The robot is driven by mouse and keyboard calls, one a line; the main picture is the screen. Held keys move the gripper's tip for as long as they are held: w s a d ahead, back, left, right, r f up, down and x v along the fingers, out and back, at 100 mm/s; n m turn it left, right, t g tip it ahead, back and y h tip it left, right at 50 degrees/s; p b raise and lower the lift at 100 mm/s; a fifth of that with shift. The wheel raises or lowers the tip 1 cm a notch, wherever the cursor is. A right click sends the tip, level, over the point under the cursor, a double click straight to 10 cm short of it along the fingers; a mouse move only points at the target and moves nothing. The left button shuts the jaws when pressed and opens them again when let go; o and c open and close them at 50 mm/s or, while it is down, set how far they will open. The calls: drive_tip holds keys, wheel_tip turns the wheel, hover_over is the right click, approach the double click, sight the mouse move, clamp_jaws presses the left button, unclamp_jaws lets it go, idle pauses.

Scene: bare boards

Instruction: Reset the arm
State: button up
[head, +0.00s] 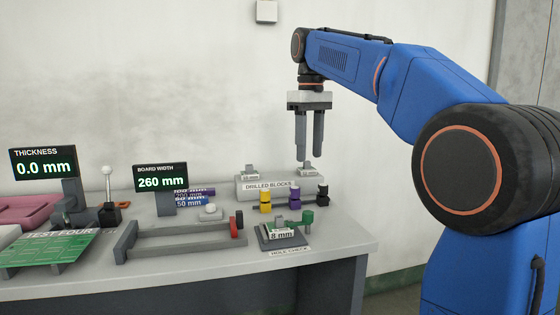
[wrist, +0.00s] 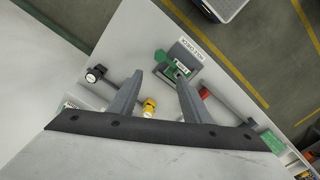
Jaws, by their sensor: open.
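My blue arm (head: 440,85) reaches in from the right in the head view and bends down at its wrist. My gripper (head: 310,157) points straight down above the back right of the bench, near the drilled blocks box (head: 252,186). Its two grey fingers are apart with nothing between them. In the wrist view the fingers of my gripper (wrist: 160,78) also stand apart and empty, with the bench below. The fingertips look clear of the box top in the head view, though the exact height is hard to judge.
Yellow (head: 265,202), purple (head: 294,198) and black (head: 322,195) pieces stand before the box. A hole check stand (head: 283,238) reading 8 mm has a green piece (head: 307,220). A measuring frame (head: 185,240), two displays and a green board (head: 45,250) lie further left.

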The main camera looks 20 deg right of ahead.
drive_tip(key=s+d+f+m+t, duration=0.2)
drive_tip(key=s+f+m+t, duration=0.2)
drive_tip(key=s+f, duration=2.6)
wheel_tip(320, 180, down, 4)
drive_tip(key=shift+f+m+t, duration=0.1)
drive_tip(key=shift+m+t, duration=0.3)
drive_tip(key=shift+m, duration=0.6)
